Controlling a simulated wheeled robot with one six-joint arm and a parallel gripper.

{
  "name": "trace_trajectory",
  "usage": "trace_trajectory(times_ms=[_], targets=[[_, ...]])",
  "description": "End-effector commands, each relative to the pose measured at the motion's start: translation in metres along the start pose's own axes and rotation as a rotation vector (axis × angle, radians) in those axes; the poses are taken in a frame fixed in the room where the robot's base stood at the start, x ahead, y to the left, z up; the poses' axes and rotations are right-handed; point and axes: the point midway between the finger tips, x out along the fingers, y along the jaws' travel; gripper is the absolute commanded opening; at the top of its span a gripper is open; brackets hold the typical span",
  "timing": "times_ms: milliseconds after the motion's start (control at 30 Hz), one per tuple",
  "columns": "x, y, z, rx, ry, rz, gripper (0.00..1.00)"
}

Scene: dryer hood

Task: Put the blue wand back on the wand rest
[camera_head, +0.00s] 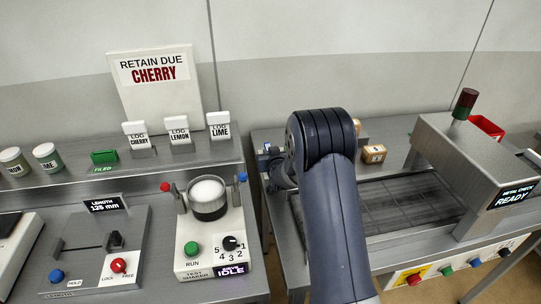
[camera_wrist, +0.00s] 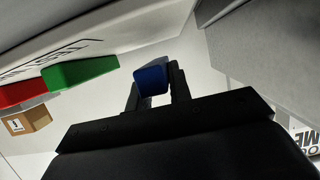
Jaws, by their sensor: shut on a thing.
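The blue wand (camera_wrist: 151,78) shows in the wrist view as a blue block-shaped end between the two dark fingers of my gripper (camera_wrist: 153,90). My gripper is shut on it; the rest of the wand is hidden. In the head view my gripper (camera_head: 279,168) is partly hidden behind my arm, at the left edge of the conveyor table. A small blue spot shows just above it, too small to tell what it is. I cannot make out the wand rest in either view.
The metal check housing (camera_head: 470,165) stands over the conveyor (camera_head: 400,205) at right. A numbered box (camera_head: 373,153) sits behind the belt, and a red tray (camera_head: 487,127) is at the back. The test shaker (camera_head: 209,235) stands left of my arm, across a gap between tables.

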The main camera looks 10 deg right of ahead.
Motion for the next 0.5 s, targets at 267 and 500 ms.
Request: trace_trajectory(times_ms=[267,500], targets=[[0.0025,-0.0001,0.0093,-0.001,-0.005,0.000,0.00],[0.0022,-0.0001,0.0128,-0.002,-0.013,0.000,0.30]])
